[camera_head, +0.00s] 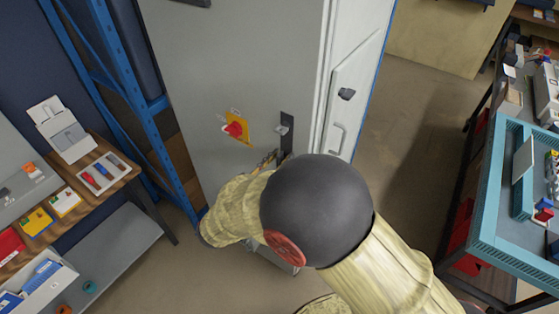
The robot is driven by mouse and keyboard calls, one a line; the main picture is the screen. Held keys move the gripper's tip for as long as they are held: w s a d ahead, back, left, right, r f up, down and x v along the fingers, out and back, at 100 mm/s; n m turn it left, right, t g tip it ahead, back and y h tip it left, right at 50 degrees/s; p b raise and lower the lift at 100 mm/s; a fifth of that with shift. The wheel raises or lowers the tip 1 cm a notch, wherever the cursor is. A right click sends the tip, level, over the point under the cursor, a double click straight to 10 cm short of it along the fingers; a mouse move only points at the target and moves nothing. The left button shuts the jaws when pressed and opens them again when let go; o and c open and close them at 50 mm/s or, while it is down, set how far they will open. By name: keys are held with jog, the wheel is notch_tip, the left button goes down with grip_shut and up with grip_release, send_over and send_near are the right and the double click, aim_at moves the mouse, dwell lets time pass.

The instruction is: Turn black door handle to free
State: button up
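A tall grey cabinet (235,85) stands upright in the middle of the view. Its black door handle (287,128) is a dark vertical plate with a small lighter part, near the right edge of the front face. My gripper (272,160) is at the cabinet front, just below and left of the handle. My arm's dark joint hides part of the gripper and the lower cabinet. I cannot tell whether the fingers touch the handle or whether they are open or shut.
A red rotary switch on a yellow plate (238,128) sits left of the handle. A blue rack (125,70) and a shelf with boxes (115,186) stand at the left. A workbench with a teal frame (485,205) stands at the right. Floor (405,120) is clear between cabinet and bench.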

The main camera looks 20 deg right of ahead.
grip_shut()
dwell(0.6)
